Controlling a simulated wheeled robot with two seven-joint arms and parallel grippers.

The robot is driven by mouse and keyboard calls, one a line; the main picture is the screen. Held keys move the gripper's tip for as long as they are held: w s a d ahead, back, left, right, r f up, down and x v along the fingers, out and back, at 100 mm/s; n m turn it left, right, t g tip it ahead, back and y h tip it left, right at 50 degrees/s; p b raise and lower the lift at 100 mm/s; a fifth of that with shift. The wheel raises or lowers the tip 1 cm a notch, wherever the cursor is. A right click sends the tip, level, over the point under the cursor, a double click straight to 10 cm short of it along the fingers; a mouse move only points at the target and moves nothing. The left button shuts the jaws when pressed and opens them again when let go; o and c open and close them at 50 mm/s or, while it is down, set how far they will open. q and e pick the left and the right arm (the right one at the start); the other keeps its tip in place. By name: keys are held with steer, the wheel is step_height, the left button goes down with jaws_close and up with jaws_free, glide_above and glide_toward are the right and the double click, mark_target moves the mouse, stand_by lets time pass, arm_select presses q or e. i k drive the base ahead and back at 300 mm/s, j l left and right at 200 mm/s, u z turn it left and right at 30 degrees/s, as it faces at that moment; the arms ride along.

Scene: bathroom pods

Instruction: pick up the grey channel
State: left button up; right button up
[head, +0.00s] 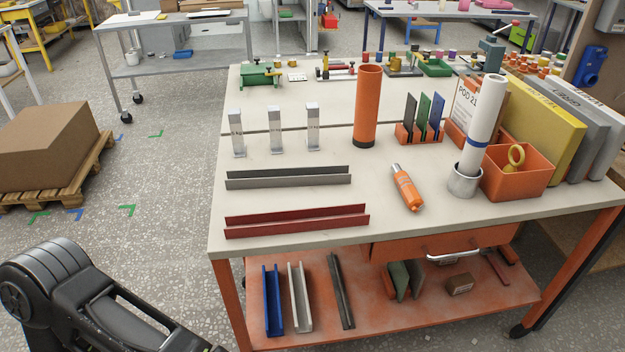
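A dark grey channel (288,181) lies lengthwise on the left part of the workbench top (300,213), behind a red channel (296,222) and apart from it. It is a long, open U-shaped profile, and nothing covers it. On the orange lower shelf stand a blue channel (272,300), a light grey or white channel (299,298) and a thin dark strip-like piece (341,290). A black arm of mine shows at the lower left, away from the bench. Neither gripper's fingers can be seen.
Several metal brackets stand behind the grey channel. An orange tube (367,106), an orange bottle (407,187) and an orange bin (518,174) stand or lie to its right. A cardboard box (50,140) sits on a pallet at left; floor is clear left of the bench.

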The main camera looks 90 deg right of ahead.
mark_target(297, 177)
steer(key=z, duration=2.75)
